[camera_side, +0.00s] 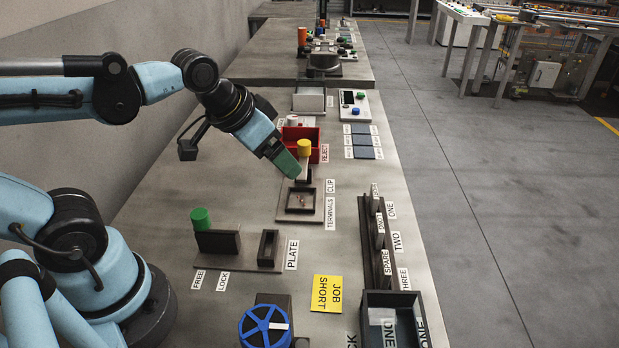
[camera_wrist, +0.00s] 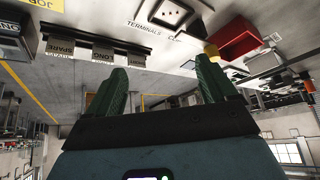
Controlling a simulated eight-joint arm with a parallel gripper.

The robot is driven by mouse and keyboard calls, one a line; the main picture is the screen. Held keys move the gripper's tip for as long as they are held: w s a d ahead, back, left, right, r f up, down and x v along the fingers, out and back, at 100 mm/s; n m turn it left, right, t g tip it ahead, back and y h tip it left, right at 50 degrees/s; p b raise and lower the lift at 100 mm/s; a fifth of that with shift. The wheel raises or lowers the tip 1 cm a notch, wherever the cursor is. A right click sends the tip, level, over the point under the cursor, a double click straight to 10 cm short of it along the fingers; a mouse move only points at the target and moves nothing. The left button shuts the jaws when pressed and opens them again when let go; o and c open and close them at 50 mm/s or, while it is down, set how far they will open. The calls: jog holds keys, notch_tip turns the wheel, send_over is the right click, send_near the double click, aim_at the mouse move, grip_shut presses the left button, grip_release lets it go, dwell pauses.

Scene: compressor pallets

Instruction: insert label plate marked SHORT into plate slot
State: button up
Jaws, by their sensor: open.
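The middle plate (camera_side: 380,231) seems to read LONG and the near plate (camera_side: 386,265) SPARE. In the wrist view the rack's plates show at upper left, with the LONG plate (camera_wrist: 103,48) between the others. The plate slot (camera_side: 268,248), a dark frame beside the PLATE label, looks empty. My gripper (camera_side: 288,164) is open and empty, above the bench near the yellow-topped post; its fingers show apart in the wrist view (camera_wrist: 163,78).
A yellow-topped post (camera_side: 304,148) and red reject bin (camera_side: 313,137) stand close to my gripper. A green-knobbed lock block (camera_side: 217,240) sits left of the slot. A blue wheel (camera_side: 264,328) and dark box (camera_side: 372,302) stand nearer. A yellow JOB SHORT card (camera_side: 326,294) lies flat.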

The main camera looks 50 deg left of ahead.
jog(key=w+d+r+m+g, duration=0.3)
jog(key=w+d+m, duration=0.1)
jog(key=w, duration=0.6)
jog(key=m+g, duration=0.3)
jog(key=m, duration=0.1)
send_over(375, 191)
notch_tip(375, 191, down, 5)
notch_tip(375, 191, down, 12)
jog(key=shift+r, duration=0.1)
jog(key=c, duration=1.1)
